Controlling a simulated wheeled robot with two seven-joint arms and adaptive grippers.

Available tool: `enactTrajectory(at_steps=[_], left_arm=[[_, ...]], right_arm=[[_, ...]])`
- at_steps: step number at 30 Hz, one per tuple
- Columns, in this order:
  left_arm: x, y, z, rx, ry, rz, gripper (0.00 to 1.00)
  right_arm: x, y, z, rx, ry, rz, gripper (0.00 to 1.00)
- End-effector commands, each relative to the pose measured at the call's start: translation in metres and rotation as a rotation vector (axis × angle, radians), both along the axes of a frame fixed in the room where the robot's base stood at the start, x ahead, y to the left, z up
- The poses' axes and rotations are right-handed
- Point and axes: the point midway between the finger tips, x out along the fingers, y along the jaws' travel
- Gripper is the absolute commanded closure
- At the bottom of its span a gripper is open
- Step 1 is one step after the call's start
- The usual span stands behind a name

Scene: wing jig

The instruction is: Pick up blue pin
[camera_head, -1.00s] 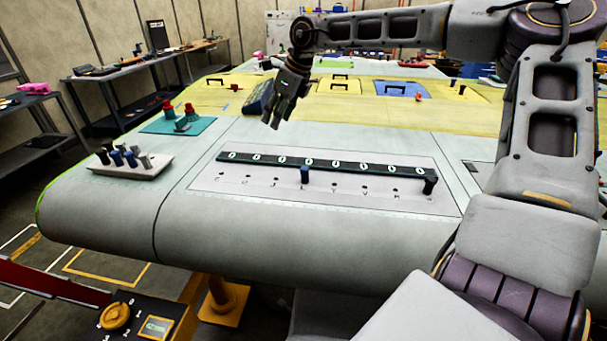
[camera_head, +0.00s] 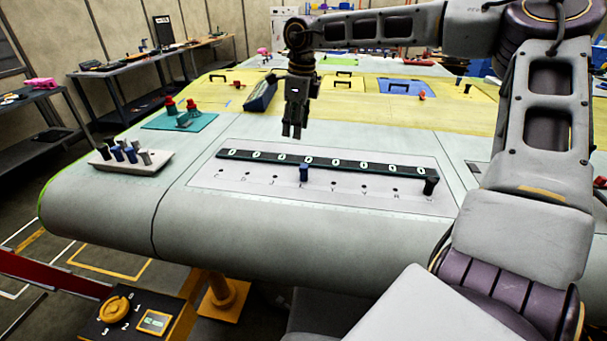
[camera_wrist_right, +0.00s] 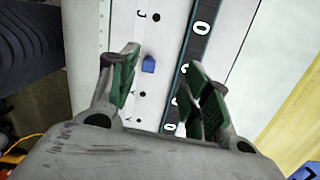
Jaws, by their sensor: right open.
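A blue pin (camera_head: 304,172) stands upright in the white hole plate (camera_head: 215,183) on the wing, at the front edge of the black numbered strip (camera_head: 262,158). In the right wrist view the blue pin (camera_wrist_right: 148,64) shows between and beyond the fingertips. My right gripper (camera_head: 292,134) points down above the wing, behind and slightly left of the pin, apart from it. It is open and empty, and its two fingers also show in the right wrist view (camera_wrist_right: 165,72). My left gripper is not in view.
A black pin (camera_head: 430,182) stands at the strip's right end. A white block (camera_head: 135,165) with several blue, grey and dark pins sits at left. Behind it is a teal mat (camera_head: 200,124) with red-topped items. A dark blue box (camera_head: 262,96) lies near the gripper.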

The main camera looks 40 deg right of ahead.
Motion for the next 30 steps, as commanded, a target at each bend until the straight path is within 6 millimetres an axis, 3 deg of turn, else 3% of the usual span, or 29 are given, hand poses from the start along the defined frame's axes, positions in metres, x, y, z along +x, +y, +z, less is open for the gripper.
enactTrajectory(at_steps=[9,23,30], left_arm=[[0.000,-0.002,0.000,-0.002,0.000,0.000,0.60],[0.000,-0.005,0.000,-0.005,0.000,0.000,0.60],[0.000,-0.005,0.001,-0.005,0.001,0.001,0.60]], right_arm=[[-0.027,-0.010,-0.002,-0.047,0.122,0.061,0.52],[-0.027,-0.010,-0.003,-0.049,0.122,0.082,0.52],[-0.027,-0.010,-0.018,-0.049,0.124,0.083,0.52]])
